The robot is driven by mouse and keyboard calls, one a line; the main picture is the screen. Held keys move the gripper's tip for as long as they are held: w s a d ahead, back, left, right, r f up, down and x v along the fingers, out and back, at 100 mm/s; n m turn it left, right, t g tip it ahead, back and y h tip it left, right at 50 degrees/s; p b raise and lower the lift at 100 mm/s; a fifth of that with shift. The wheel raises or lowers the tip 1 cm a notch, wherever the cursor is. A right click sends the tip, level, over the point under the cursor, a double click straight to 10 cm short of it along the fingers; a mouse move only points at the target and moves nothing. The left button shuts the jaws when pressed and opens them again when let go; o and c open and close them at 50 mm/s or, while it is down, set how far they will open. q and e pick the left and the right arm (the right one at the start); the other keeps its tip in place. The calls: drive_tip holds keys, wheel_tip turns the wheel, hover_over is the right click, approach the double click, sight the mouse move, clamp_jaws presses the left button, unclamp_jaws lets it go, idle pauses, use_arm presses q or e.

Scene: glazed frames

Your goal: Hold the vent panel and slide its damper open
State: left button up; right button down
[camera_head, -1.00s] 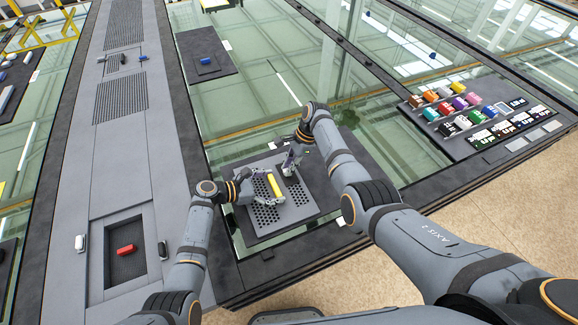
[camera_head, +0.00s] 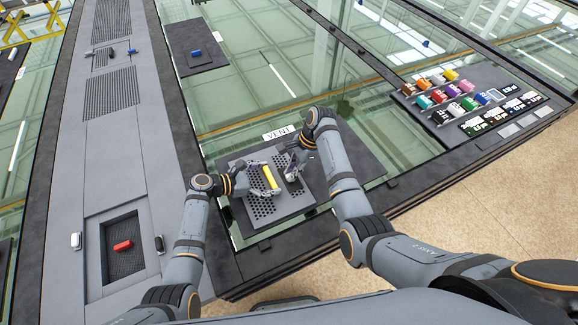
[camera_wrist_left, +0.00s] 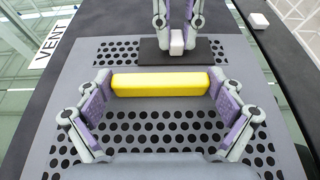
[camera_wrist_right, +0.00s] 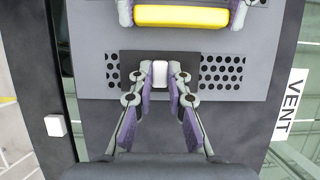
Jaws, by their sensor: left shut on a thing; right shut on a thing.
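The grey perforated vent panel (camera_head: 289,201) lies flat on the glazed surface, with a yellow bar handle (camera_wrist_left: 160,84) across it. My left gripper (camera_head: 268,177) is shut on the yellow handle, one finger at each end. The dark damper plate (camera_wrist_right: 131,62) lies across a row of holes, and holes show on both sides of it. A small white knob (camera_wrist_right: 159,73) stands on the damper. My right gripper (camera_wrist_right: 160,80) is shut on this knob; it also shows at the top of the left wrist view (camera_wrist_left: 177,36).
A white VENT label (camera_head: 280,134) lies beside the panel. A small white block (camera_wrist_right: 56,125) sits on the dark frame. A rack of coloured blocks (camera_head: 437,90) is at the right. A grey tray with a red block (camera_head: 122,245) is at the left.

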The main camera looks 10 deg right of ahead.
sight(300, 175)
use_arm(q)
drive_tip(key=shift+w+a, duration=0.1)
use_arm(e)
drive_tip(key=shift+s, duration=0.15)
drive_tip(key=c, duration=1.3)
unclamp_jaws()
drive_tip(key=shift+d+r, duration=0.1)
drive_tip(key=shift+r, duration=0.05)
drive_tip(key=v, duration=0.7)
